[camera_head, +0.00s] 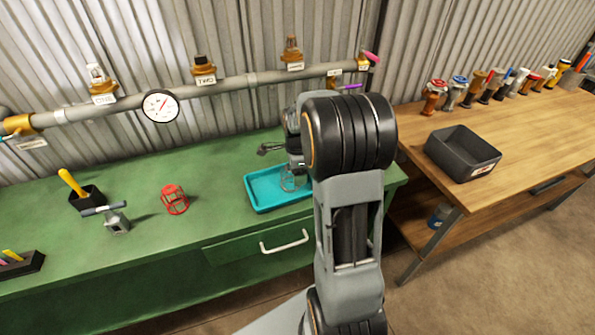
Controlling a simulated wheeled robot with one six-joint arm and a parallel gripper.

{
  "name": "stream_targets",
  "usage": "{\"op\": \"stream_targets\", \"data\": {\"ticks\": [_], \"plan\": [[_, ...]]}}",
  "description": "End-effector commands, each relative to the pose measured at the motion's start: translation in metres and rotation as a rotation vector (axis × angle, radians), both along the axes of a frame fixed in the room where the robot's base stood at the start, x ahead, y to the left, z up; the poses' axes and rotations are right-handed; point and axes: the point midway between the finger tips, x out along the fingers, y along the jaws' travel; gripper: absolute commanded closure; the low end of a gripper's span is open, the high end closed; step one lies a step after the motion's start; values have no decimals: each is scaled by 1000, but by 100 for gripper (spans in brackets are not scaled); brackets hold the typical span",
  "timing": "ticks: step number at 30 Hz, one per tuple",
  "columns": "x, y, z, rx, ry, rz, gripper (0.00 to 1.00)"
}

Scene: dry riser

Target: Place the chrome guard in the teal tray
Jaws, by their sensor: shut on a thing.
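The teal tray (263,193) lies on the green bench, near its right end, partly hidden behind my arm. The chrome guard (289,184), a small wire cage, shows within the tray's outline, just below my gripper. My gripper (294,168) points down over the tray and is shut on the guard. My arm covers the right side of the tray. I cannot tell whether the guard touches the tray floor.
A red wire guard (174,199), a grey metal fitting (116,220) and a black holder (87,199) stand left on the bench. A pipe with a gauge (160,106) runs behind. A black bin (462,153) sits on the wooden table.

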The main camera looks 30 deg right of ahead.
Motion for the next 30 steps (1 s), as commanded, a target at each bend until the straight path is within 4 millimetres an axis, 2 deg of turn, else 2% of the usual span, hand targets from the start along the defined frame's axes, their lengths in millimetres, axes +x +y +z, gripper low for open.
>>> {"op": "stream_targets", "data": {"ticks": [1, 2, 9, 16, 20, 23, 30], "plan": [[0, 0, -3, 0, 1, 0, 60], [0, 0, -2, 0, 1, 0, 34], [0, 0, -2, 0, 1, 0, 11], [0, 0, -1, 0, 1, 0, 11], [0, 0, 7, 0, -1, 0, 11], [1, 0, 21, -1, -3, 0, 11], [1, 0, 68, -1, -3, 0, 11]]}}
